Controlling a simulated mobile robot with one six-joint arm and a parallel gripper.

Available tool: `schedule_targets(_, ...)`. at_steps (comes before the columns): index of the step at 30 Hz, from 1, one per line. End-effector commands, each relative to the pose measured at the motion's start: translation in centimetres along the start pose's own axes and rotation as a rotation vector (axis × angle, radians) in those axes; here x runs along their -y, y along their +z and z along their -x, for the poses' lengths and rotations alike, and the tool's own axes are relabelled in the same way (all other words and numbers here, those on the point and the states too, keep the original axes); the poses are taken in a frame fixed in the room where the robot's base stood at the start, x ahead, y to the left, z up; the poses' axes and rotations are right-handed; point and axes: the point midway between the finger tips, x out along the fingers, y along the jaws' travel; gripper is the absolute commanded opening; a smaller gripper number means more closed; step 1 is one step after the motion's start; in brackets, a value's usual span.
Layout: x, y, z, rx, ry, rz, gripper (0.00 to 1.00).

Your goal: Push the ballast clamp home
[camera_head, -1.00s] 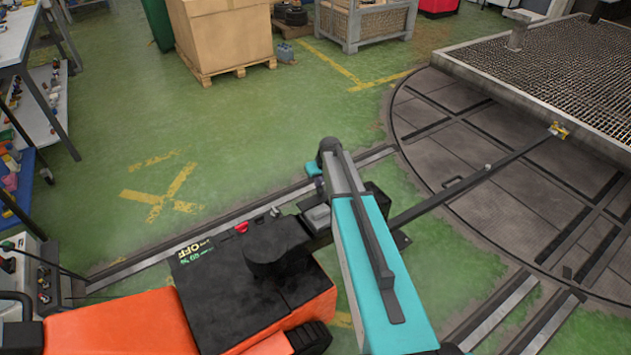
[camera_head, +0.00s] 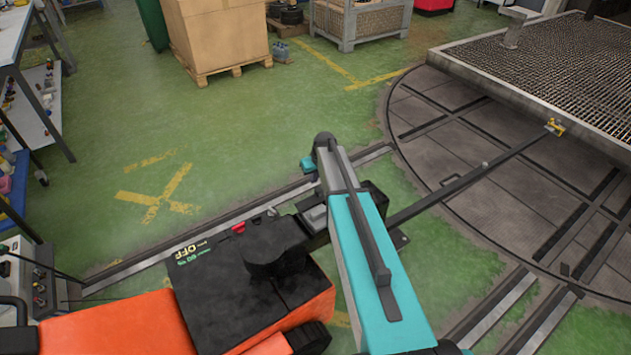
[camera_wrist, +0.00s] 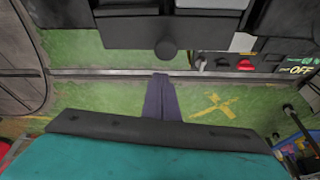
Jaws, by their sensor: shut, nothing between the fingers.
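In the wrist view, a black bar with a round black knob (camera_wrist: 167,48) sits below grey blocks at the top. I take this for the ballast clamp, but cannot be sure. My gripper (camera_wrist: 161,78) shows as narrow dark fingers, shut and empty, pointing up the picture. Its tip appears just below the knob in the picture; I cannot tell whether they touch. In the head view, a grey block (camera_head: 314,216) sits beside my teal arm at the machine's far end. The gripper and knob are not clearly visible there, and the arm hides part of that area.
A red knob (camera_head: 238,227) and a small pale lever (camera_head: 272,212) lie left of the grey block. A long dark bar (camera_head: 465,180) runs over the turntable (camera_head: 440,150) to a yellow fitting (camera_head: 554,127). Green floor (camera_head: 110,215) is open at left.

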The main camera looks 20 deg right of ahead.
Motion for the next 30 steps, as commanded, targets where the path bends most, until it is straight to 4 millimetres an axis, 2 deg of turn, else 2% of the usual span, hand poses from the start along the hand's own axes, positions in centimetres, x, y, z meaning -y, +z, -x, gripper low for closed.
schedule_targets(5, 0.0, -1.4, -0.3, -0.004, 0.001, 0.0, 0.0)
schedule_targets(14, 0.0, -1.1, 2.4, -0.006, 0.001, -0.001, 0.0)
schedule_targets(30, 0.0, -1.2, 8.7, -0.006, 0.001, -0.001, 0.0)
